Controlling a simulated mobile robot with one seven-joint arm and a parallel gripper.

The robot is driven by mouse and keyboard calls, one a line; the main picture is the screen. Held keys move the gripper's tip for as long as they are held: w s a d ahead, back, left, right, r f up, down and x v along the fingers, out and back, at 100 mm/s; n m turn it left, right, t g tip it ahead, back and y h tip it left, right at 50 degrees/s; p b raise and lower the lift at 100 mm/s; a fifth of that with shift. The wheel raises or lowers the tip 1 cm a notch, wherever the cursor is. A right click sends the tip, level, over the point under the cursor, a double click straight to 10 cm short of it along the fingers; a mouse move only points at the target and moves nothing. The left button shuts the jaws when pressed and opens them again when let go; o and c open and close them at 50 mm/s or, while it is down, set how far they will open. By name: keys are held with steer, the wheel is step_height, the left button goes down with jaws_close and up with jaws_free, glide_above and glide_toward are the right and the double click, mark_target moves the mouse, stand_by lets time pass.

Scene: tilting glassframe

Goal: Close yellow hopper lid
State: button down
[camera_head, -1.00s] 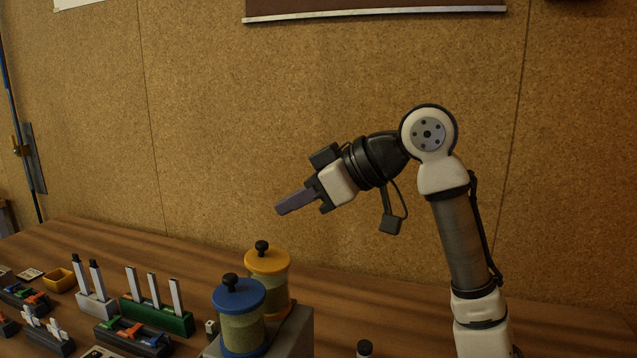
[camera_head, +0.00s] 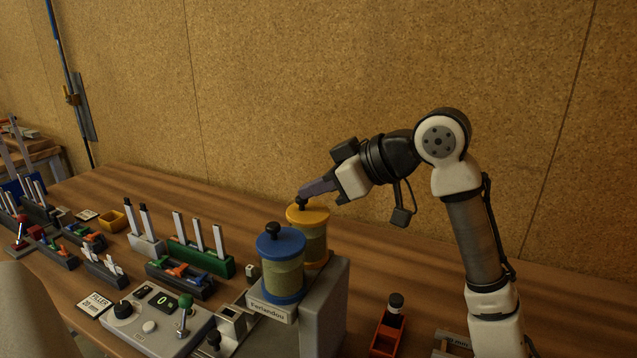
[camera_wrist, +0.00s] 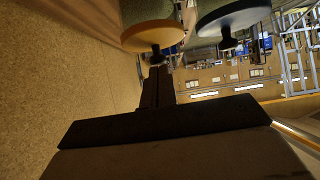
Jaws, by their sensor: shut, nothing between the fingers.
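The yellow hopper is a jar with a round yellow lid (camera_head: 318,214) and a black knob (camera_head: 301,204). The lid appears to lie on the jar in the head view; I cannot tell whether a small gap is left. My gripper (camera_head: 303,194) is shut and empty, its fingertips right at the knob; contact is unclear. In the wrist view, the yellow lid (camera_wrist: 150,36) is just beyond my gripper (camera_wrist: 157,72), with the knob between them. The blue-lidded hopper (camera_head: 281,246) stands beside it, in front and to the left.
Both hoppers stand on a grey machine (camera_head: 325,310). A control panel (camera_head: 150,322) is at its left. A green rack (camera_head: 200,257) and a yellow bin (camera_head: 111,221) stand farther left. The cork wall is behind.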

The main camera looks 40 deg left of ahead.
steer(key=shift+s+a+f, duration=0.15)
steer(key=shift+a+f, duration=0.1)
steer(key=shift+f, duration=0.05)
steer(key=shift+d+p, duration=0.15)
steer(key=shift+p, duration=0.15)
